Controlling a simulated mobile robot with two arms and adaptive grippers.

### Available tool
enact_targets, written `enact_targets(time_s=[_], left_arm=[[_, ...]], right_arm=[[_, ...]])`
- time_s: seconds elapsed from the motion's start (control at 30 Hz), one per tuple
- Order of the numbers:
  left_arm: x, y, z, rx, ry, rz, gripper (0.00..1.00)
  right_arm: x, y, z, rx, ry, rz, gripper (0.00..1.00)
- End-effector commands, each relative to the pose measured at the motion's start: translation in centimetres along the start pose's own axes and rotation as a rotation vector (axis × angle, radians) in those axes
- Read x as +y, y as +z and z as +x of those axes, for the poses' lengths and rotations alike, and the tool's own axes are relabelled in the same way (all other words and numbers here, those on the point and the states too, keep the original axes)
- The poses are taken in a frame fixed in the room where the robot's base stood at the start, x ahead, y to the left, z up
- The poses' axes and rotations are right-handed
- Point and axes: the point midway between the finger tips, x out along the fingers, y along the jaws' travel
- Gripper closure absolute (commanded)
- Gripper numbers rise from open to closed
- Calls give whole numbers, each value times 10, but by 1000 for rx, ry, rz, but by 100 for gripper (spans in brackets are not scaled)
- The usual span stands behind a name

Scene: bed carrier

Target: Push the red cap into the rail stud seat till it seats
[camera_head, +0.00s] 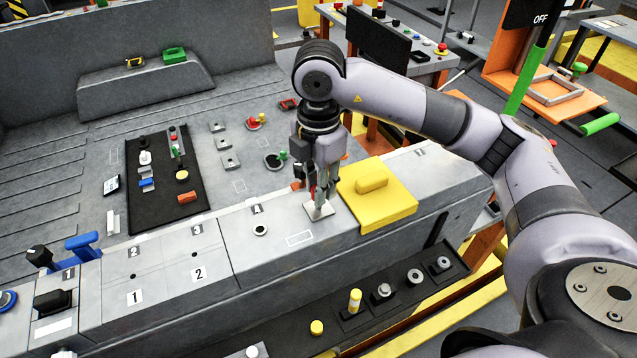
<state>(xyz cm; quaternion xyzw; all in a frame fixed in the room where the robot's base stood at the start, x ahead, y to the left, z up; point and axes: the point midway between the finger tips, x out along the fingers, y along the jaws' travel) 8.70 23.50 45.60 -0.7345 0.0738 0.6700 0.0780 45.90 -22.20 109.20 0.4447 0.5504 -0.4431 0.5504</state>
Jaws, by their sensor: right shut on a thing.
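My right gripper (319,196) reaches down onto the front rail (275,255), left of the yellow block. It is shut, with a small patch of red showing at its fingers; this looks like the red cap (312,188), mostly hidden by the fingers. A pale square plate (318,210) lies on the rail right under the fingertips. Whether the cap touches it or sits in a seat there is hidden. A dark-ringed round seat (260,230) is open on the rail to the left. My left gripper is not in view.
A yellow block with a raised grip (392,192) stands close to the right of the gripper. A black mat (190,214) with small parts lies behind left. A dark tray (331,335) with studs and yellow caps runs along the front, below the rail.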

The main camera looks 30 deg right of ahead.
Motion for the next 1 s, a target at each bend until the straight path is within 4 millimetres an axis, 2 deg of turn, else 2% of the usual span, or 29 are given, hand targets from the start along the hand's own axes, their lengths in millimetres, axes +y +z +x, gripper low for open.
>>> enact_targets(time_s=[0.7, 1.0], left_arm=[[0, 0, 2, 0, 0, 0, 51], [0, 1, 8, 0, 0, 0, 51]], right_arm=[[0, 0, 0, 0, 0, 0, 88], [0, 0, 7, 0, 0, 0, 88]])
